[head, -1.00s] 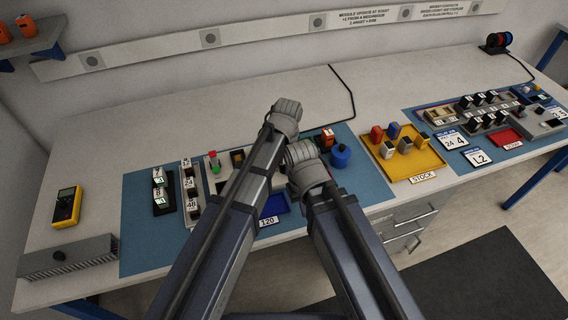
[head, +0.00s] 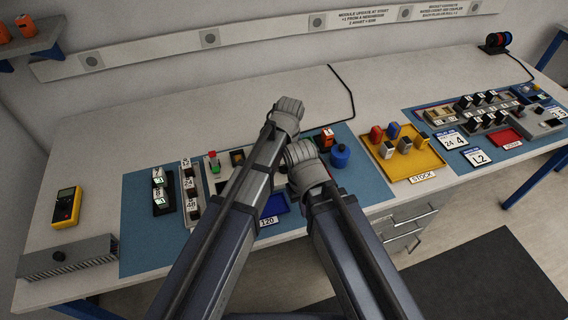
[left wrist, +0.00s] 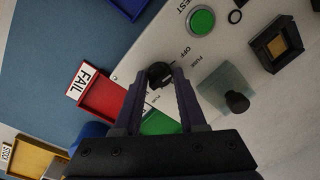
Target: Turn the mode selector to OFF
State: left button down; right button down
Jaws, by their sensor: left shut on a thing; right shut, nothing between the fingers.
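The mode selector is a small black knob (left wrist: 160,72) on a pale panel (left wrist: 222,62), with the printed word OFF beside it in the left wrist view. My left gripper (left wrist: 160,82) is shut on this knob, one finger on each side. Which mark the knob points to is not clear. In the head view my left gripper (head: 288,112) hides the selector. My right gripper (head: 301,154) is shut and empty, just below and to the right of the left one.
A green TEST button (left wrist: 201,22), a black-topped lever (left wrist: 237,101) and a square socket (left wrist: 278,45) are close by on the panel. A red FAIL tray (left wrist: 104,99) and a green tray (left wrist: 160,123) lie beside it. A yellow stock tray (head: 425,164) stands right.

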pick_arm(q)
jog(key=shift+s, duration=0.1)
jog(key=c, duration=0.5)
grip_release()
jog(key=shift+r, duration=0.1)
pick_arm(e)
jog(key=shift+r, duration=0.1)
pick_arm(q)
jog(key=r+p, duration=0.7)
jog(key=p, duration=0.1)
jog(key=shift+d+r, duration=0.25)
jog(key=shift+r, duration=0.1)
pick_arm(e)
notch_tip(320, 180, up, 8)
pick_arm(q)
jog(key=shift+a+f, duration=0.1)
pick_arm(e)
jog(key=shift+f, duration=0.25)
